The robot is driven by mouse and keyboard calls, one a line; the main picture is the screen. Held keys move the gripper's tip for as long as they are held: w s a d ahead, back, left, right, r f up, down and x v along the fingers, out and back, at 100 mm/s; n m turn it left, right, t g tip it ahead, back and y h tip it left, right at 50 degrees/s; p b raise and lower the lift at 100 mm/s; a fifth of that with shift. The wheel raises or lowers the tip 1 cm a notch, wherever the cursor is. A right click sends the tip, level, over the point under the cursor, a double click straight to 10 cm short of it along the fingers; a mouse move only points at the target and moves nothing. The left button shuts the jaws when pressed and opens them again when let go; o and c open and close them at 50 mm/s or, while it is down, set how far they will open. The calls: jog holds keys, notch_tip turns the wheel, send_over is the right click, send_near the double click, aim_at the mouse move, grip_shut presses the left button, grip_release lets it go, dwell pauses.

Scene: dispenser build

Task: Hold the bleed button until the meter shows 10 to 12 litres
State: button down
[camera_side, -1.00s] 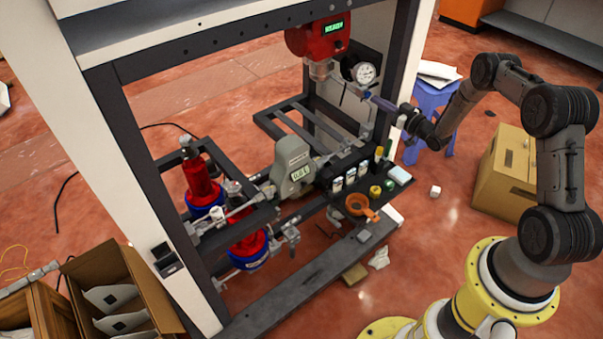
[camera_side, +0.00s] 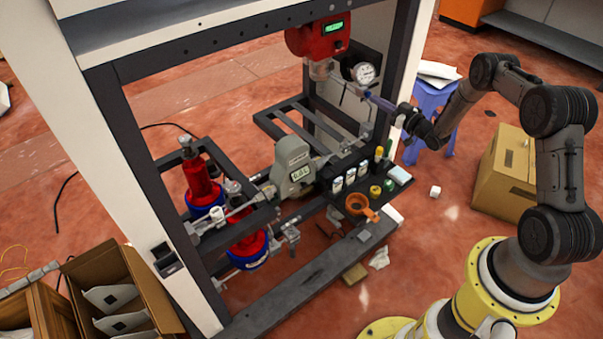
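A grey meter (camera_side: 289,160) with a small display (camera_side: 300,174) stands in the middle of the frame; its digits are too small to read surely. A red unit (camera_side: 312,40) with a lit green display (camera_side: 334,28) hangs from the top beam. A round dial gauge (camera_side: 364,73) sits below it. My gripper (camera_side: 401,113) is at the frame's right post, at the end of a slim purple-blue rod (camera_side: 379,101) that reaches toward the gauge. Whether its fingers are open or shut is too small to tell. I cannot pick out the bleed button.
Red cylinders (camera_side: 200,188) with blue bases stand in the frame's left part. A dark tray (camera_side: 336,198) holds small bottles, and an orange funnel (camera_side: 357,204) lies near its front. A blue stool (camera_side: 430,105) and a cardboard box (camera_side: 503,176) stand to the right, with open floor between.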

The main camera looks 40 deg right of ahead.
jog(key=shift+w, duration=0.65)
jog(key=shift+s, duration=0.15)
dwell(0.5)
jog(key=shift+s, duration=0.7)
jog(key=shift+w, duration=0.85)
dwell(2.6)
jog(key=shift+s, duration=0.15)
dwell(1.1)
jog(key=shift+s, duration=0.65)
dwell(0.6)
